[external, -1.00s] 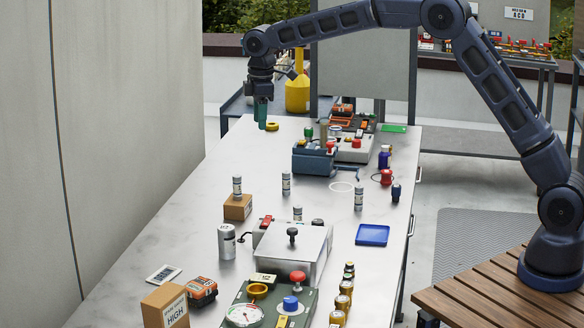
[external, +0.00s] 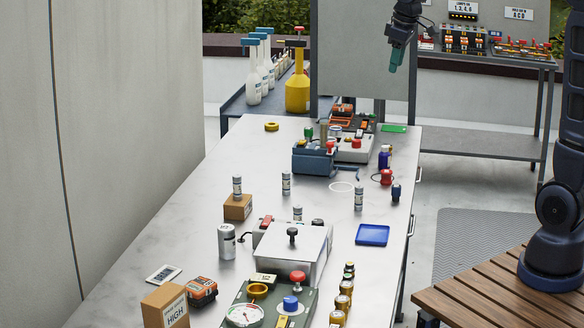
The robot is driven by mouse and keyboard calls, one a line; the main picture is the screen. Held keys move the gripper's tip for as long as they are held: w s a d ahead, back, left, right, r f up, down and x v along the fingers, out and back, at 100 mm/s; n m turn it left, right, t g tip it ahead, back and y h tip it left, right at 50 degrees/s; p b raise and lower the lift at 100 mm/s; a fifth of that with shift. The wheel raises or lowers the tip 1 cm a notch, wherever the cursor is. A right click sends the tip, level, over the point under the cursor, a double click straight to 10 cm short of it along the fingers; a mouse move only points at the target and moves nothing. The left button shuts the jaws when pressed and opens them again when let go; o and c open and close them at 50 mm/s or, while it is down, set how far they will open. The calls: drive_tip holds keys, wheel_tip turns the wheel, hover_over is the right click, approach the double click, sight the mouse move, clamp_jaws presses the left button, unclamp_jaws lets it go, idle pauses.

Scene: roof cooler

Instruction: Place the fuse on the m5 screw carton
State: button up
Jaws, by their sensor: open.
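Several small grey cylinders with dark bands look like fuses. One fuse-like cylinder (external: 237,187) stands upright on top of a small brown carton (external: 237,209) at the left of the bench. I cannot read this carton's label, but it may be the m5 screw carton. Others stand upright on the bench, one at the middle (external: 286,184) and one at the right (external: 358,199). Another (external: 297,213) stands behind the grey metal box, its lower part hidden. My gripper (external: 395,67) is open and empty, pointing down high above the bench's far right end, well apart from them all.
A grey box (external: 292,250) with a black knob stands mid-bench. A blue tray (external: 372,235) lies to its right. A larger carton (external: 165,306) marked HIGH is at the front left. A blue toolbox (external: 313,160) stands farther back. The bench's left middle is mostly clear.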

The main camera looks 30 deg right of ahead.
drive_tip(key=s+d+f+m, duration=0.2)
drive_tip(key=s+d, duration=0.2)
drive_tip(key=s, duration=0.5)
drive_tip(key=s+d+f+m+t, duration=0.1)
drive_tip(key=s+d+f+m, duration=0.1)
drive_tip(key=s+d, duration=0.3)
drive_tip(key=s+d+f+m+t, duration=0.1)
drive_tip(key=s+d+f+m, duration=0.2)
drive_tip(key=s, duration=1)
drive_tip(key=shift+s+d+f, duration=0.4)
drive_tip(key=shift+d, duration=0.7)
